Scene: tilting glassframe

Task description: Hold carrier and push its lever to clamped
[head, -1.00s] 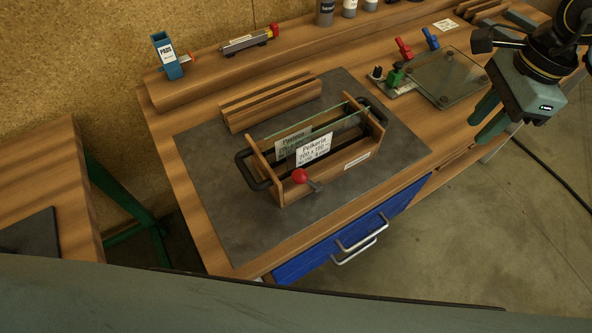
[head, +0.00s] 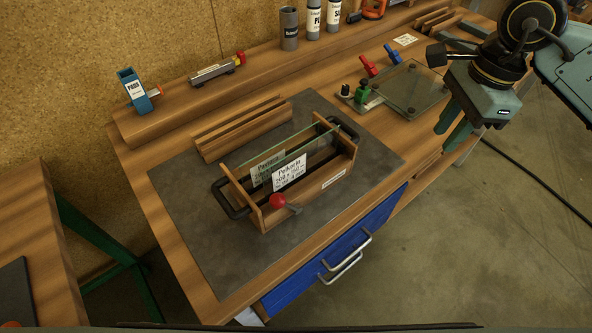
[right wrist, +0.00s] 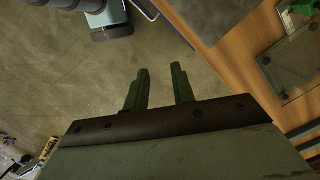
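The wooden carrier (head: 308,196) stands upright on the dark grey mat (head: 190,232), with glass panes and two labelled white cards in it. It has a black handle at each end. Its lever, a metal rod with a red ball knob (head: 277,201), sticks out at the near left end; whether it is clamped I cannot tell. My right gripper (head: 446,138) is in the air to the right of the carrier, beyond the bench's front edge, well apart from it. In the right wrist view its two green fingers (right wrist: 160,82) are apart with nothing between them. My left gripper is not in view.
A slotted wooden block (head: 243,128) lies behind the carrier. A glass plate with red, blue and green clamps (head: 411,90) is at the right. Bottles (head: 312,22) and a blue pads holder (head: 134,92) stand at the back. A blue drawer (head: 335,258) is below.

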